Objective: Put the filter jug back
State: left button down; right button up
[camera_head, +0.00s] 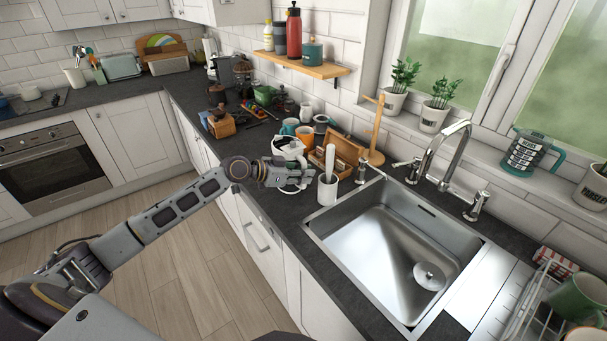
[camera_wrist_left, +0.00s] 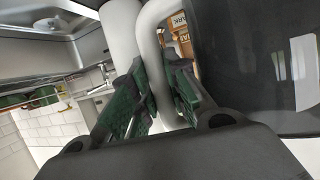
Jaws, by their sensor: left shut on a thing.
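The filter jug (camera_head: 289,146) stands on the dark worktop left of the sink, with a white top and white handle. My left gripper (camera_head: 312,175) is in front of it and partly hides it. In the left wrist view, the gripper fingers (camera_wrist_left: 165,92) are shut on the jug's white handle (camera_wrist_left: 151,45). The jug's dark, see-through body (camera_wrist_left: 245,60) fills the right of that view. I cannot tell whether the jug's base touches the worktop. My right gripper is not in view.
A white holder (camera_head: 327,190) stands just right of the gripper, close to the sink (camera_head: 385,245). A wooden box (camera_head: 345,152) and a wooden stand (camera_head: 377,130) are behind. Mugs (camera_head: 304,136) crowd the back. A teal-handled jug (camera_head: 527,155) stands on the windowsill.

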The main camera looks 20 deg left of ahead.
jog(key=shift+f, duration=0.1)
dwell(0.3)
pick_arm(q)
jog(key=c, duration=1.4)
grip_release()
jog(key=shift+r, duration=0.1)
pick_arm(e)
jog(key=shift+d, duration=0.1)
